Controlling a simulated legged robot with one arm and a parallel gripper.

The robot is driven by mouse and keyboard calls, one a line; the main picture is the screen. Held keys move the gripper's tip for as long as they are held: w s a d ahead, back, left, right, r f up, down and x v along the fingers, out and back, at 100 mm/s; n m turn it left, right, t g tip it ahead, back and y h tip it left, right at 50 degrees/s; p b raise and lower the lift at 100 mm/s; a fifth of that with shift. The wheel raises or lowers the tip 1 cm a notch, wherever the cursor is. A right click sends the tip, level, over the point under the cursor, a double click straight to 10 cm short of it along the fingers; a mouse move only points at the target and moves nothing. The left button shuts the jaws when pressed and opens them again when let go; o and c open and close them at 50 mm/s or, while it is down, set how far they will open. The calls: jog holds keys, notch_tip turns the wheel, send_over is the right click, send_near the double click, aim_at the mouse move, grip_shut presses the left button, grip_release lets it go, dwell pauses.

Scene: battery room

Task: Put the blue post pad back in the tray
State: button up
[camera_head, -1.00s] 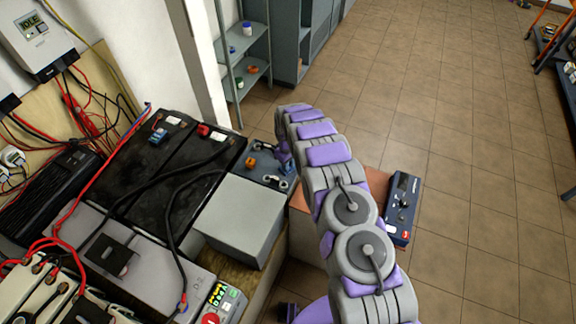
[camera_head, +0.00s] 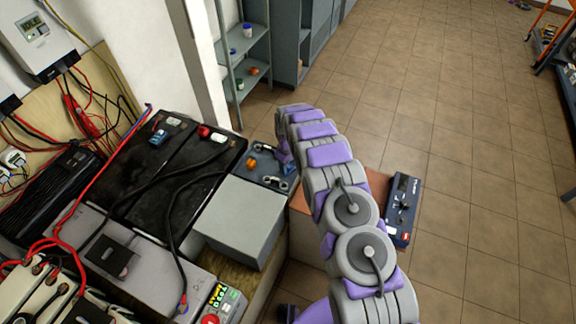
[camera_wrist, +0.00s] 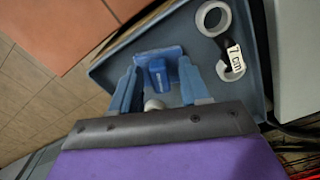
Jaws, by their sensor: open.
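The tray (camera_wrist: 103,72) is blue-grey with a raised rim. It also shows in the head view (camera_head: 267,178), beyond the grey box and partly hidden by my arm. A blue block-like piece (camera_wrist: 157,72), which looks like the blue post pad, is in the tray between my fingertips. My gripper (camera_wrist: 156,82) is open over the tray, with one blue finger on each side of the piece. I cannot tell whether the fingers touch it. A small pale round thing (camera_wrist: 153,104) shows nearer the palm. In the head view my arm hides the fingers.
Black batteries (camera_head: 180,165) with cables stand left, a grey box (camera_head: 240,220) in front. A blue meter (camera_head: 403,205) stands right of my arm.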

notch_tip(320, 180, up, 12)
jog(key=p, duration=0.3)
notch_tip(320, 180, up, 13)
jog(key=m, duration=0.2)
send_over(288, 166)
jog(key=s+d, duration=0.6)
jog(key=d, duration=0.1)
jog(key=s+d+r+m, duration=0.2)
jog(key=s+d+r, duration=0.2)
jog(key=s+r, duration=0.25)
jog(key=s+d+r+m+g, duration=0.1)
jog(key=s+d+r+m, duration=0.3)
jog(key=s, duration=0.7)
jog(key=s+d+r, duration=0.3)
jog(key=s+r, duration=0.4)
jog(key=s, duration=0.4)
jog(key=s+d+m, duration=0.1)
jog(key=s, duration=1.4)
jog(key=shift+s+f+m+g+b, duration=0.15)
jog(key=shift+f+m+g+b, duration=0.15)
jog(key=shift+f+g, duration=0.1)
